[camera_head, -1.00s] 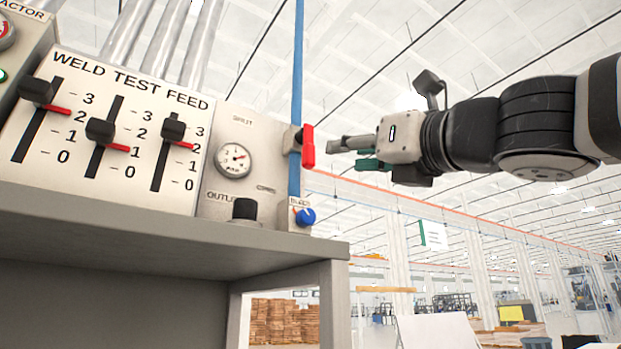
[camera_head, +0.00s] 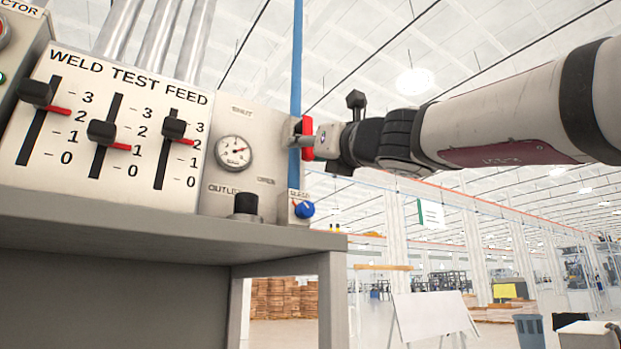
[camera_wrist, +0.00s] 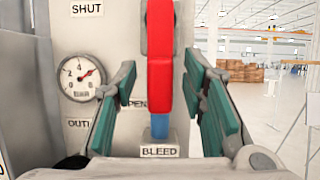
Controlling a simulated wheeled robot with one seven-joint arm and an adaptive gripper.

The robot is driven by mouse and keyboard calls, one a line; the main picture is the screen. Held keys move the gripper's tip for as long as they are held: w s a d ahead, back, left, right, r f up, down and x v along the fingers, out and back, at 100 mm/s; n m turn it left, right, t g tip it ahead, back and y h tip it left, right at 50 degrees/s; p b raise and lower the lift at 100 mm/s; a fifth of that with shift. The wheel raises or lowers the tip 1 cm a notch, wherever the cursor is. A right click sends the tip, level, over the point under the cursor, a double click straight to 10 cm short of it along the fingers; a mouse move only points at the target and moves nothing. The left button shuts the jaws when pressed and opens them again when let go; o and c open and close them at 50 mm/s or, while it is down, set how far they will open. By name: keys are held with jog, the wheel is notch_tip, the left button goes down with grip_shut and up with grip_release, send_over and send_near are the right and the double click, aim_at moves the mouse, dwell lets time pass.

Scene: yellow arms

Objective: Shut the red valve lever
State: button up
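The red valve lever (camera_head: 307,137) stands upright at the right edge of the panel, in line with the blue pipe (camera_head: 297,60). In the wrist view the lever (camera_wrist: 160,50) hangs down the middle of the picture. My gripper (camera_head: 318,142) is at the lever from the right in the head view. In the wrist view my gripper (camera_wrist: 160,88) is open, with one green-padded finger on each side of the lever and visible gaps between. A SHUT label (camera_wrist: 87,8) is at upper left; the OPEN label is partly hidden behind the left finger.
A gauge (camera_head: 233,151) and a black knob (camera_head: 246,203) are left of the lever. A blue bleed knob (camera_head: 304,209) sits below it. The slider panel (camera_head: 110,130) and grey bench (camera_head: 170,228) lie further left. The space right of the panel is open.

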jog(key=shift+w+a, duration=0.15)
jog(key=shift+w, duration=0.1)
jog(key=shift+r, duration=0.1)
grip_shut()
jog(key=shift+a, duration=0.1)
